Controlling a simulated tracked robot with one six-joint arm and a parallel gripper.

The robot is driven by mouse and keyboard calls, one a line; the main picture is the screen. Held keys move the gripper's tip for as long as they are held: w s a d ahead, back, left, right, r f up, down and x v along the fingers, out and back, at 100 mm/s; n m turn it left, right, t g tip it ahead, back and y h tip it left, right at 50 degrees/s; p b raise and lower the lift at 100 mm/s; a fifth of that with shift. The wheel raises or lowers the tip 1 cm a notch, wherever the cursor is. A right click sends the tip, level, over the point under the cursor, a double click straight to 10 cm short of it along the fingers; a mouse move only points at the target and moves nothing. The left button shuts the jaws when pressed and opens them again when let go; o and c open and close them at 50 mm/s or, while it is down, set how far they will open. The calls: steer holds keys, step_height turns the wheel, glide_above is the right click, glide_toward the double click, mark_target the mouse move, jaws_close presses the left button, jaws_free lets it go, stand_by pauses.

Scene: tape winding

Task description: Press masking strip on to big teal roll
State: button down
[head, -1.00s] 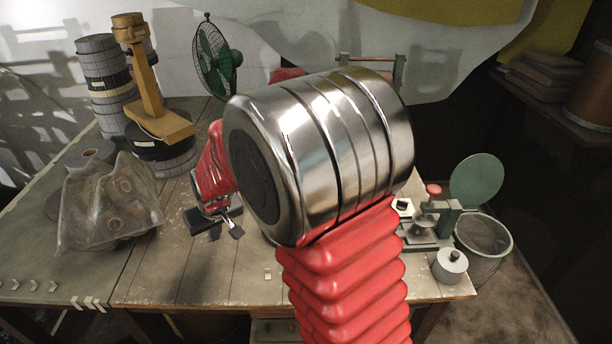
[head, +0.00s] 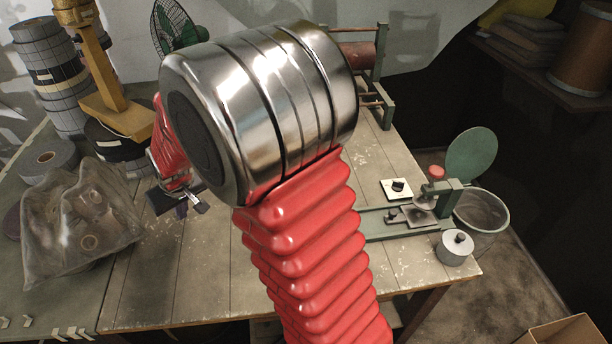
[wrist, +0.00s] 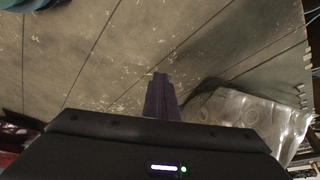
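My gripper (head: 186,208) hangs over the wooden table, just left of my large arm joint in the head view. In the wrist view its purple fingers (wrist: 162,98) lie together and look shut, with nothing visible between them. A teal rounded thing (wrist: 28,4), perhaps the big teal roll, is cut off at the top left corner of the wrist view, apart from the fingers. I make out no teal roll in the head view; my arm covers the middle of the table. I cannot make out a masking strip in either view.
A clear plastic bag (head: 82,225) of rolls lies on the left, also at right in the wrist view (wrist: 245,112). A yellow-brown stand (head: 110,85) and stacked rolls (head: 50,75) stand behind it. A green press-like device (head: 440,195) and a grey weight (head: 455,247) stand at the right.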

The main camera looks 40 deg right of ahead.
steer(key=s+d+r+n, duration=0.1)
steer(key=s+d+n, duration=0.1)
steer(key=s+d, duration=0.4)
steer(key=s+d+r+n, duration=0.2)
steer(key=s+d, duration=0.4)
steer(key=d, duration=0.7)
steer(key=s+d+r+n+y, duration=0.1)
steer(key=s+d+n, duration=0.1)
steer(key=s+d, duration=0.3)
steer(key=d, duration=0.4)
steer(key=shift+s+d+r+n+g, duration=0.3)
steer(key=shift+s+r+n+g, duration=0.05)
steer(key=shift+s+n+g, duration=0.05)
steer(key=shift+f, duration=0.1)
steer(key=shift+f, duration=3.1)
steer(key=shift+f, duration=0.4)
steer(key=c, duration=2.5)
jaws_free()
